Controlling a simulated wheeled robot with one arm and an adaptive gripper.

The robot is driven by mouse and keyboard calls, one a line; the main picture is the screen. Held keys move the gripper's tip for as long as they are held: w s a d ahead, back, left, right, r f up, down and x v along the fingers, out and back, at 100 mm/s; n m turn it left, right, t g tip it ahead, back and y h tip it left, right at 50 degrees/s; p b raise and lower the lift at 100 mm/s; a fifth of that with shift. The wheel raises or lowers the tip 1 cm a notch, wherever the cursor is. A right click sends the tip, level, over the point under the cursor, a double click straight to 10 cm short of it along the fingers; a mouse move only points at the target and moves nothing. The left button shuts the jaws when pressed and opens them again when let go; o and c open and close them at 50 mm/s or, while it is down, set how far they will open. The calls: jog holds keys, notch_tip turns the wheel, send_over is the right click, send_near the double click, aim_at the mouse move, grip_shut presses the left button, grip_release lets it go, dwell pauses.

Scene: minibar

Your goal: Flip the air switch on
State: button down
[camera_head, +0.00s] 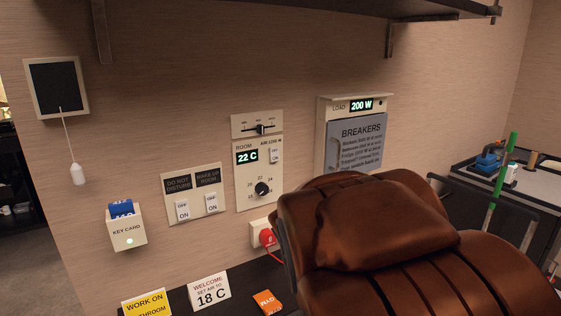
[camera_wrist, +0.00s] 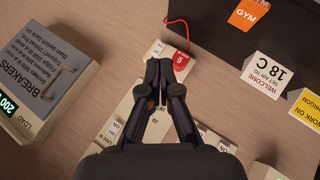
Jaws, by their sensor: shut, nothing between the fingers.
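The air switch (camera_head: 274,156) is a small white rocker at the upper right of the cream room panel (camera_head: 245,195), under a label "AIR 1200 W". Its small lettering seems to read OFF. The panel also has a 22 C display (camera_head: 247,157) and a black dial (camera_head: 262,189). In the wrist view my gripper (camera_wrist: 160,65) is shut and empty. It points towards the socket with the red plug (camera_wrist: 181,60) and covers much of the room panel. The air switch (camera_wrist: 114,130) shows left of the fingers there. In the head view I cannot see the gripper.
A large brown leather padded thing (camera_head: 370,225) blocks the lower right. Signs (camera_head: 209,291) stand below. A shelf (camera_head: 400,10) hangs above.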

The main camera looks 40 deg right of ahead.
jog(key=w+d+r+n+t+y+p, duration=0.2)
jog(key=w+d+r+n+t+y, duration=0.3)
jog(key=w+d+r+n+t, duration=0.4)
jog(key=shift+w+r+n+t, duration=0.75)
jog(key=shift+r+n, duration=0.6)
jog(key=shift+n, duration=1.85)
jog(key=shift+w, duration=0.15)
jog(key=shift+w, duration=0.1)
jog(key=p, duration=0.4)
send_near(276, 160)
jog(key=w, duration=0.5)
jog(key=shift+w+d, duration=0.15)
jog(key=shift+d, duration=0.05)
jog(key=shift+w+d+f, duration=0.1)
jog(key=shift+w+f, duration=0.1)
jog(key=shift+w, duration=0.65)
